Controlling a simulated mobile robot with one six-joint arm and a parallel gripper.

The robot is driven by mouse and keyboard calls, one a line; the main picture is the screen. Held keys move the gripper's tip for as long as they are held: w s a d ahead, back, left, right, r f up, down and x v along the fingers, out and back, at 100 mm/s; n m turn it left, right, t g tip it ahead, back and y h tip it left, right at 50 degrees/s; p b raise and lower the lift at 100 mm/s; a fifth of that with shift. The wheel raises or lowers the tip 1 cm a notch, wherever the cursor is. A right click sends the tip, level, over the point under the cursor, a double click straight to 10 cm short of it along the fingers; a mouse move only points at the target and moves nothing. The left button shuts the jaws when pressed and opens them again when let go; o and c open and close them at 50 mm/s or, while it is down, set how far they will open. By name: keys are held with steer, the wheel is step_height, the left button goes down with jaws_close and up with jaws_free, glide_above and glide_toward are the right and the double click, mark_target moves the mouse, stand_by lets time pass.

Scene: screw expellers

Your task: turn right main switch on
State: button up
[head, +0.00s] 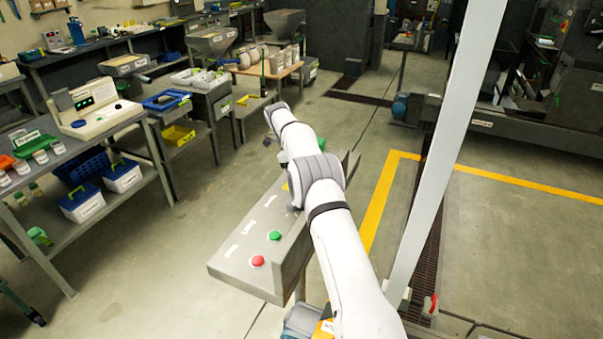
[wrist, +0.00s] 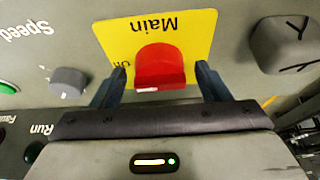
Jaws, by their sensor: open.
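In the wrist view the red main switch knob (wrist: 160,66) sits on a yellow plate (wrist: 200,28) marked "Main", with the lettering upside down. An "On" mark shows just left of the knob, partly covered. My gripper (wrist: 157,82) is open, one dark finger on each side of the knob. I cannot tell whether the fingers touch it. In the head view the grey control panel (head: 228,258) stands in the middle, and my arm hides the gripper and the knob. A bit of yellow shows beside the arm.
Beside the plate are a grey "Speed" knob (wrist: 68,82) and a dark knob (wrist: 285,45). The panel also carries a red button (head: 258,261) and a green button (head: 274,236). A pale post (head: 447,150) stands to the right. Workbenches line the left.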

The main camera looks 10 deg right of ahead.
steer(key=shift+r, duration=0.1)
steer(key=p+v, duration=0.2)
steer(key=v, duration=0.3)
steer(key=shift+a, duration=0.1)
steer(key=p+v, duration=0.2)
steer(key=p, duration=0.5)
steer(key=shift+r, duration=0.3)
steer(key=shift+w+a+f, duration=0.1)
